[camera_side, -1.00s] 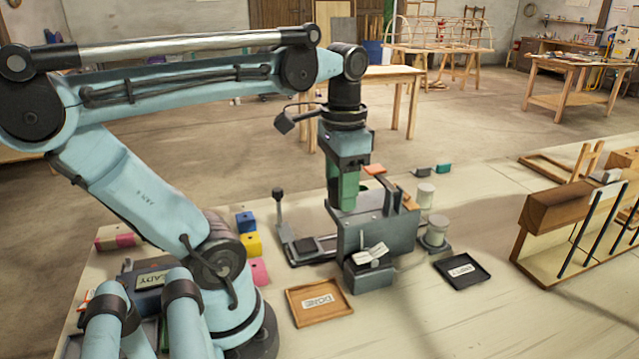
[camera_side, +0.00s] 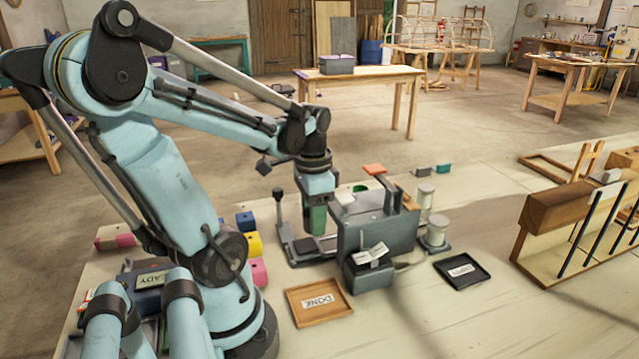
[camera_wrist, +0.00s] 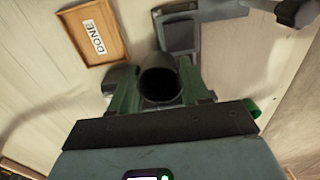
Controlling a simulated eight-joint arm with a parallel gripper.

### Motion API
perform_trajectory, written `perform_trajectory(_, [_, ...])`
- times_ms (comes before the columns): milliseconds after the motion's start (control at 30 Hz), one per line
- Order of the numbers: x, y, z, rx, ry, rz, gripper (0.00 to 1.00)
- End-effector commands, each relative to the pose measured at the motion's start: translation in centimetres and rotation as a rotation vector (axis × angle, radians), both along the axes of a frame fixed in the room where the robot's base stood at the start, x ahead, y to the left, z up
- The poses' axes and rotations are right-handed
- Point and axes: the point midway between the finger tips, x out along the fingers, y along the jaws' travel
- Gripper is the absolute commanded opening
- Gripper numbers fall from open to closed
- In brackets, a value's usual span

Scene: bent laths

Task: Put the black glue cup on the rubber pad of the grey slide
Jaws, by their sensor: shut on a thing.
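The black glue cup (camera_wrist: 160,82) is held upside or upright, I cannot tell which, between the green fingers of my gripper (camera_wrist: 160,95), its dark round opening facing the wrist camera. In the side view my gripper (camera_side: 314,222) points down, low over the grey slide (camera_side: 300,258), beside the grey block. The cup is not clearly visible there. The slide's dark rubber pad (camera_side: 325,243) shows partly, just right of the fingers. I cannot tell whether the cup touches the pad.
A grey block (camera_side: 378,235) stands close right of my gripper. A lever with a black knob (camera_side: 279,194) rises at the left. The wooden DONE tray (camera_side: 318,318) lies in front, a black tray (camera_side: 462,285) to the right.

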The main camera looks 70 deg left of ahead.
Motion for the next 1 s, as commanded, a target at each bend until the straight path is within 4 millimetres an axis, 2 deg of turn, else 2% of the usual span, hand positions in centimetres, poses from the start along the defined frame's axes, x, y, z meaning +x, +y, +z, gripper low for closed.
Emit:
perform_trajectory(100, [-0.4, 1.9, -1.1, 0.0, 0.0, 0.005, 0.18])
perform_trajectory(300, [-0.8, 3.2, -2.0, 0.0, 0.0, 0.001, 0.18])
perform_trajectory(467, [-0.8, 3.3, -2.7, 0.0, 0.0, -0.001, 0.18])
perform_trajectory(800, [-0.8, 3.3, -5.8, 0.0, 0.0, -0.001, 0.18])
perform_trajectory(1000, [-0.8, 3.3, -6.0, 0.0, 0.0, -0.001, 0.18])
